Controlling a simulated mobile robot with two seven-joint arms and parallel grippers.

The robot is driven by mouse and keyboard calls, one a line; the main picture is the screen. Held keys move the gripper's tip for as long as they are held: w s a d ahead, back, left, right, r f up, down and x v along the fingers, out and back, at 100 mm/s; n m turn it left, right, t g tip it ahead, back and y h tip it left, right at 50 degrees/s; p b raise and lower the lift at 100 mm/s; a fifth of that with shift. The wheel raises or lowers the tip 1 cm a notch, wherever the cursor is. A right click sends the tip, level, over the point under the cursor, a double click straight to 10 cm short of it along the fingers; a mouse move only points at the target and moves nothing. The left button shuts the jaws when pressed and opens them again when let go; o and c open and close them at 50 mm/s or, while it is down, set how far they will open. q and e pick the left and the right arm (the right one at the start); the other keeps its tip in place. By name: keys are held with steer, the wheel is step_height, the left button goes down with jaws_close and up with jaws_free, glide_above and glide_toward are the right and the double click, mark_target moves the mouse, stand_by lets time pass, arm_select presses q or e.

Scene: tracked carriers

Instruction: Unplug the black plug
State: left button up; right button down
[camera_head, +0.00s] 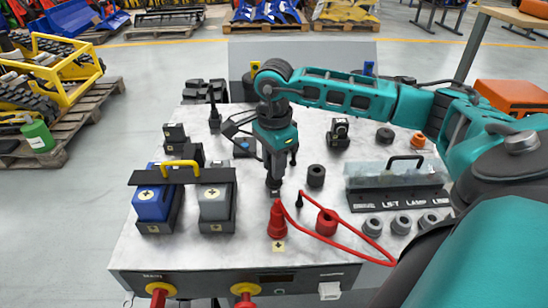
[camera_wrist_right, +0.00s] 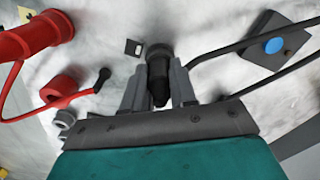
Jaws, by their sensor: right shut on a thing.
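The black plug (camera_wrist_right: 158,72) is between the two fingers of my right gripper (camera_wrist_right: 160,90) in the right wrist view. The fingers press on it from both sides, so the gripper is shut on it. In the head view my right gripper (camera_head: 273,170) points down over the middle of the white worktop, with the dark plug (camera_head: 273,185) at its tips. I cannot tell whether the plug's lower end sits in a socket. My left gripper is not in view.
A red plug (camera_head: 277,220) with a looping red cable stands just in front of the gripper. A black cylinder (camera_head: 316,176) is close on its right. Blue and grey blocks (camera_head: 152,204) under a yellow handle stand left. A clear-covered box (camera_head: 395,176) stands right.

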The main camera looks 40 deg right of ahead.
steer(key=shift+r, duration=0.2)
steer(key=shift+r+p, duration=1)
steer(key=shift+r, duration=0.25)
steer(key=shift+r+p, duration=1.25)
steer(key=shift+r, duration=0.5)
steer(key=c, duration=1.4)
jaws_free()
jaws_close()
